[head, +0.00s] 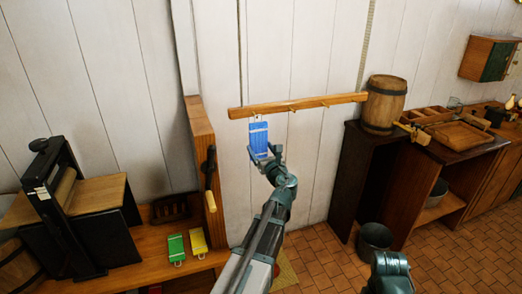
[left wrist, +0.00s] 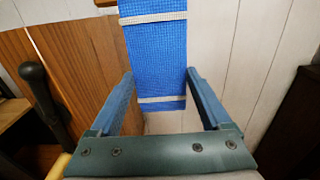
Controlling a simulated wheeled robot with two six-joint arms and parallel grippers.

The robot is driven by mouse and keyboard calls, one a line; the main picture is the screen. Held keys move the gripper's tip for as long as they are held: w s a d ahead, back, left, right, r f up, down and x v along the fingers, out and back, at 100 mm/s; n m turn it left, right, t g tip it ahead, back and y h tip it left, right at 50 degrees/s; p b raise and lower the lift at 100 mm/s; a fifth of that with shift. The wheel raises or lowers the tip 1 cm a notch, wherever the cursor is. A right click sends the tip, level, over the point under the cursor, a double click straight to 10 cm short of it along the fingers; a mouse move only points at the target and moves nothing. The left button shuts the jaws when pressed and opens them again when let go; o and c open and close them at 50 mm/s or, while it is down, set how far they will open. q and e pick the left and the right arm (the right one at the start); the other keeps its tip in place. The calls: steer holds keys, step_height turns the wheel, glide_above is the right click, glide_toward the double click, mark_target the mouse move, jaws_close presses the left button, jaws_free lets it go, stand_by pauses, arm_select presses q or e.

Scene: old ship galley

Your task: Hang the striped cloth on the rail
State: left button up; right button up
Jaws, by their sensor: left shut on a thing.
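The striped cloth (head: 259,134) is blue with pale bands and hangs upright against the white wall. Its top end is just under the left part of the wooden rail (head: 330,101), which carries small hooks. I cannot tell whether its loop is around a hook. My left gripper (head: 265,156) is shut on the lower part of the cloth. In the left wrist view the cloth (left wrist: 155,60) stands between the fingers of my left gripper (left wrist: 159,75). Only a part of my right arm shows at the bottom of the head view; its gripper is out of view.
A green item (head: 176,248) and a yellow item (head: 198,243) lie on the wooden bench (head: 150,262) at left. A wooden post (head: 200,135) stands left of the rail. At right are a barrel (head: 384,104) on a dark cabinet and a bucket (head: 375,238) on the floor.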

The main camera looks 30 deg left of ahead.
arm_select(q)
steer(key=shift+w+a, duration=0.15)
steer(key=shift+w, duration=0.05)
steer(key=shift+w+a, duration=0.2)
steer(key=shift+a, duration=0.1)
steer(key=shift+w+a, duration=0.1)
steer(key=shift+w+a+f+b, duration=0.2)
steer(key=shift+a+f+b, duration=0.05)
steer(key=shift+f+b, duration=0.3)
stand_by(0.8)
stand_by(0.4)
steer(key=o, duration=1.3)
steer(key=shift+o, duration=0.2)
steer(key=shift+d, duration=0.1)
